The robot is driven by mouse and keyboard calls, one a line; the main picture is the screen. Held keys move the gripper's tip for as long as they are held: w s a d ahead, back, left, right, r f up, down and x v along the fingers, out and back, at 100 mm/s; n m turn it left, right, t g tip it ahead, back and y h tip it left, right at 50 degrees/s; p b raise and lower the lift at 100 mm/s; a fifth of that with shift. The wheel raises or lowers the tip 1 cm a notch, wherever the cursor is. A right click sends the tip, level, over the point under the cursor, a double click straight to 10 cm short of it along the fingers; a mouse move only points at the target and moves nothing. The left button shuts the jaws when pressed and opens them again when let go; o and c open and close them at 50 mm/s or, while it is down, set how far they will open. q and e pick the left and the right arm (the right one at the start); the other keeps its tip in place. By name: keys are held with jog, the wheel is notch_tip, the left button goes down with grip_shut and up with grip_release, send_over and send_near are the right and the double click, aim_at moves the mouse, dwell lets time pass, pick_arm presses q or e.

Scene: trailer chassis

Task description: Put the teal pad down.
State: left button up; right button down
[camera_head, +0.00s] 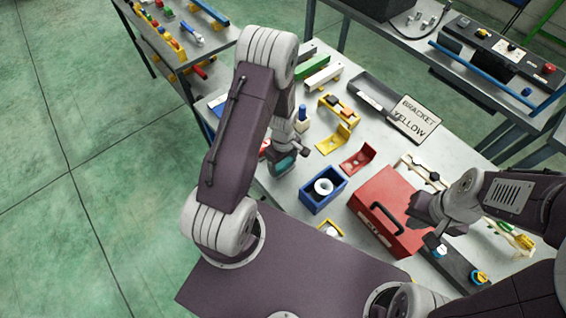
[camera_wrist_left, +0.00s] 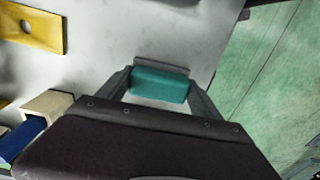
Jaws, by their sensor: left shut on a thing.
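The teal pad (camera_wrist_left: 160,84) is a small block held between the two fingers of my left gripper (camera_wrist_left: 160,88) in the left wrist view. It also shows in the head view (camera_head: 284,164), partly hidden by my gripper (camera_head: 283,160), near the left edge of the table (camera_head: 282,195). Pale tabletop lies around the pad in the wrist view, but I cannot tell whether the pad touches it. My right gripper (camera_head: 430,226) is over the right side of the red box; its fingers are too unclear to tell their opening.
A blue bin (camera_head: 322,192) with a white ring and a red toolbox (camera_head: 385,225) stand right of my left gripper. Yellow (camera_head: 334,140) and red brackets (camera_head: 357,159) lie behind them. A sign (camera_head: 414,118) reads "BRACKET YELLOW". The table edge is close to the pad.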

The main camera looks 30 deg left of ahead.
pick_arm(q)
jog(key=shift+w+f, duration=0.15)
jog(key=shift+f, duration=0.2)
pick_arm(e)
jog(key=shift+w+a, duration=0.1)
jog(key=shift+w, duration=0.05)
pick_arm(q)
jog(key=shift+f, duration=0.2)
pick_arm(e)
jog(key=shift+f, duration=0.15)
pick_arm(q)
jog(key=o, duration=1.2)
jog(key=shift+r, duration=0.1)
